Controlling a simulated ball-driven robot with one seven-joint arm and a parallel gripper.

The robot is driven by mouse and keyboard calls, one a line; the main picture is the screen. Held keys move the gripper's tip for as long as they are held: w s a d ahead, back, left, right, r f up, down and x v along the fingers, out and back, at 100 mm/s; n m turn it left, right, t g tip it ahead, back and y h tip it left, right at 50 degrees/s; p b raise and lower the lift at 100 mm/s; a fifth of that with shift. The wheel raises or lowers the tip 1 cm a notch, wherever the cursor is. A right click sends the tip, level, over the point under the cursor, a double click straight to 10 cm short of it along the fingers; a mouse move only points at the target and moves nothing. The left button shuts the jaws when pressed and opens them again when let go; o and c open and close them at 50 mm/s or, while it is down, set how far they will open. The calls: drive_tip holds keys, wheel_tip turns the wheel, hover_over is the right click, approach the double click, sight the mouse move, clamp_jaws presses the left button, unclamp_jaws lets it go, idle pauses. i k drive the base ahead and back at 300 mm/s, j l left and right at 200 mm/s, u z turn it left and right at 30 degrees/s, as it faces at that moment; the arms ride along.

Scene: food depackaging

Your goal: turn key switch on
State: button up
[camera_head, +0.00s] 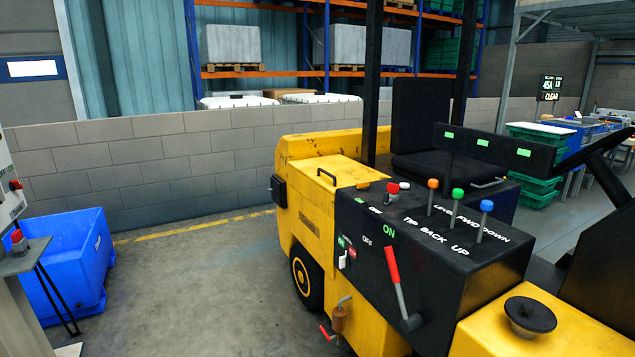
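A yellow and black forklift-like vehicle (320,205) stands in front of me with a sloped black control console (455,265). A small red-topped control (392,188) sits at the console's upper left, near small white lettering; it may be the key switch, but it is too small to tell its position. A large red-handled lever (394,270) stands on the console's near side, below the words OFF and ON, and leans up and left. My gripper is not in view.
Orange, green and blue-knobbed levers (458,200) stand on the console. A black round knob (530,314) sits on the yellow body. A blue bin (70,262) stands left. Grey floor (190,285) is clear between the bin and the vehicle.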

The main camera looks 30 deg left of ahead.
sight(388, 197)
drive_tip(key=i+j+u, duration=0.25)
drive_tip(key=i+u, duration=0.2)
drive_tip(key=i+j+u, duration=0.1)
drive_tip(key=i+u, duration=0.65)
drive_tip(key=u, duration=0.15)
drive_tip(key=i+l+u, duration=0.25)
drive_tip(key=i+u, duration=0.65)
drive_tip(key=i, duration=0.2)
drive_tip(key=i+j+z, duration=0.1)
drive_tip(key=i+z, duration=0.25)
drive_tip(key=i+j+z, duration=0.1)
drive_tip(key=z, duration=0.3)
